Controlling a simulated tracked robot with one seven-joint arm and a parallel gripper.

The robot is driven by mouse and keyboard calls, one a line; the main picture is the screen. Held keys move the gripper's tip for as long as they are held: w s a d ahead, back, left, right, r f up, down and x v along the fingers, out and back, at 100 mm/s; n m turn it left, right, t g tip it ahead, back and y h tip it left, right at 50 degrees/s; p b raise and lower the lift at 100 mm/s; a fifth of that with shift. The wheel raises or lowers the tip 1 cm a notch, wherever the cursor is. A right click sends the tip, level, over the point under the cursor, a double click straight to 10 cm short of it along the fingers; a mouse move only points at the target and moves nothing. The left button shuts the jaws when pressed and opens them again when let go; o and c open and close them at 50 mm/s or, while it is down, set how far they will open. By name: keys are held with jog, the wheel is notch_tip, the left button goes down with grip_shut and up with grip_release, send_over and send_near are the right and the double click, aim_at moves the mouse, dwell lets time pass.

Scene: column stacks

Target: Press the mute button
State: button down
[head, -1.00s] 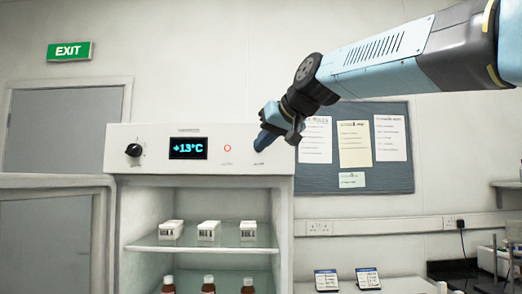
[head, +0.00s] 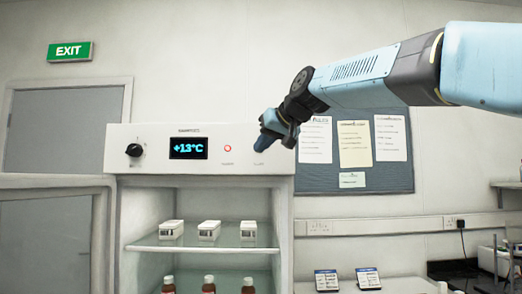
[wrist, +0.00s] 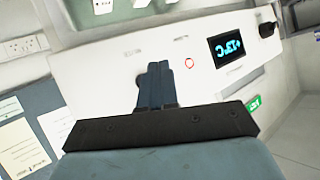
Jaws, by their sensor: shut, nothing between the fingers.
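The white control panel (head: 215,165) runs along the top of an open cabinet. It carries a black knob (head: 134,150), a display (head: 188,148) reading +13°C and a small red ring (head: 228,148). A small label sits under the ring and another farther right, both too small to read surely. My gripper (head: 262,148) is shut and empty, its blue fingers in front of the panel just above the right label. In the wrist view the shut fingertips (wrist: 157,68) overlap the panel beside the red ring (wrist: 190,62). Contact cannot be told.
The cabinet's shelf (head: 150,243) holds white boxes, with brown bottles below. Its door (head: 55,182) stands open at the left. A notice board (head: 390,180) hangs on the wall behind my arm. The space in front of the panel's left part is clear.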

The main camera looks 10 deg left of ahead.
jog(key=shift+w+a, duration=0.2)
jog(key=shift+w, duration=0.5)
jog(key=shift+w+a, duration=0.15)
jog(key=shift+w, duration=0.55)
jog(key=shift+w+a, duration=0.15)
jog(key=shift+w, duration=0.55)
dwell(1.8)
jog(key=shift+s, duration=0.75)
jog(key=shift+s+d, duration=0.1)
jog(key=shift+d, duration=0.1)
jog(key=s, duration=0.2)
jog(key=s+d, duration=0.1)
jog(key=s, duration=0.1)
jog(key=shift+s, duration=0.35)
jog(key=shift+d, duration=0.1)
dwell(0.8)
